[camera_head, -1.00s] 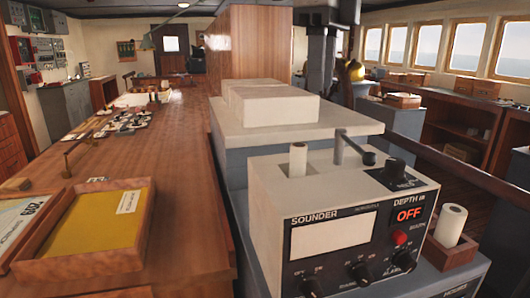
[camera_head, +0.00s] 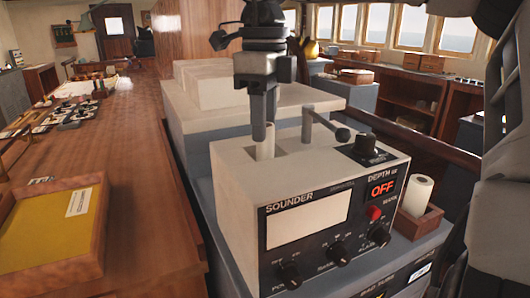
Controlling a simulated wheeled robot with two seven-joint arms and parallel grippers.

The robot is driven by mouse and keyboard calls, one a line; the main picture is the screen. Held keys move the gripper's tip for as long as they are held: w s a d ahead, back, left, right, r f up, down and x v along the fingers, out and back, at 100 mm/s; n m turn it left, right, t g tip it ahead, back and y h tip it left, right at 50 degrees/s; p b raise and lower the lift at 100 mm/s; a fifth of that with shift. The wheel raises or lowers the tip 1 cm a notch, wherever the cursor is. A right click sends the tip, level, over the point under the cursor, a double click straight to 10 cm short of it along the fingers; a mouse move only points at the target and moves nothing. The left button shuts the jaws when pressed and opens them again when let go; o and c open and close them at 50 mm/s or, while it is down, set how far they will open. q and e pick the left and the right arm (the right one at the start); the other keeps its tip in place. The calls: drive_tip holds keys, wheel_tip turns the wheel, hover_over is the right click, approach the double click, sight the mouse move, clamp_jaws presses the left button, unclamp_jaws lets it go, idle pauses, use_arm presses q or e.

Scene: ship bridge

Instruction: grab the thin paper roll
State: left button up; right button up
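The thin paper roll (camera_head: 266,152) is white and stands upright in the slot on top of the sounder (camera_head: 230,175). Its upper part is hidden behind the gripper. My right gripper (camera_head: 260,137) points straight down from above, its finger ends right at the roll in the picture. The fingers overlap in this view, so I cannot tell whether they touch the roll or how far apart they are. My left gripper is not in view.
A thicker white roll (camera_head: 416,193) stands in a small wooden box (camera_head: 419,222) right of the sounder. A lever (camera_head: 308,123) and a black knob (camera_head: 366,147) rise beside the slot. A wooden tray (camera_head: 95,235) lies on the counter at left.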

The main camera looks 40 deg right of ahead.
sight(265, 150)
wheel_tip(265, 150, down, 4)
drive_tip(key=shift+f, duration=0.1)
drive_tip(key=shift+s, duration=0.1)
drive_tip(key=c, duration=0.6)
drive_tip(key=shift+c, duration=0.2)
drive_tip(key=shift+r, duration=0.2)
